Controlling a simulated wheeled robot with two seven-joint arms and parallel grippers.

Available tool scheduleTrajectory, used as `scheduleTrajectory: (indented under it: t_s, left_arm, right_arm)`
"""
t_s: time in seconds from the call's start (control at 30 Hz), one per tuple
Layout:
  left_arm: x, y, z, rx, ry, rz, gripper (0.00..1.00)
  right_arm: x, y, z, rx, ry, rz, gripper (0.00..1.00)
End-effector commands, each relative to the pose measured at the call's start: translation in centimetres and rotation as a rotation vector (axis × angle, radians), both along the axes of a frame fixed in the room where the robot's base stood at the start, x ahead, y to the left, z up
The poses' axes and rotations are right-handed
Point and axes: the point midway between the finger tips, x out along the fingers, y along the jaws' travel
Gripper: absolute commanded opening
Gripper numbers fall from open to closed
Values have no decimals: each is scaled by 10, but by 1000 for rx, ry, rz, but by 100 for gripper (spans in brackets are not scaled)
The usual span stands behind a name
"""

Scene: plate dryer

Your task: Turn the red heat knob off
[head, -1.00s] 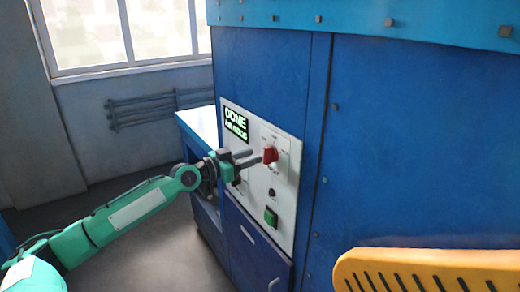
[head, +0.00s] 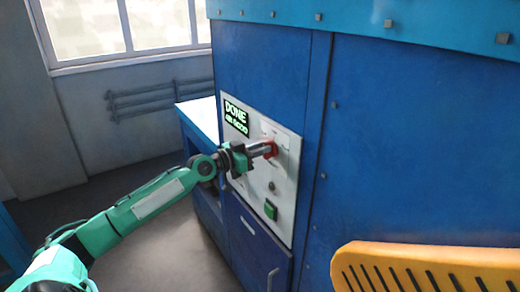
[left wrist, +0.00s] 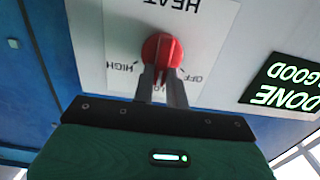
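The red heat knob (head: 273,149) is on the white control panel of the blue machine. My left gripper (head: 264,150) is at the knob, coming from the left. In the left wrist view, the knob (left wrist: 162,49) shows upside down, with HIGH on the left of it, OFF on the right and HEAT above. The two fingers (left wrist: 160,84) are close together, one on each side of the knob's red grip, and look shut on it. They hide part of the knob and the label below it. My right gripper is not in view.
A lit green display (head: 236,117) reading DONE is above and left of the knob. A green button (head: 270,210) and a dark small knob are below on the panel (head: 285,190). A yellow slotted thing (head: 425,255) is at the lower right.

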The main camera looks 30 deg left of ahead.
Motion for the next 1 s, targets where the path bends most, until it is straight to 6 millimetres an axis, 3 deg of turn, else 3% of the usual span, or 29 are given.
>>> scheduleTrajectory:
  t_s: [0.47,1.0]
  left_arm:
    - [0,2,-1,-82,32,1,0]
    - [3,8,-2,-515,211,1,0]
  right_arm:
    - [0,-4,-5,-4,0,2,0]
    - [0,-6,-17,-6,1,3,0]
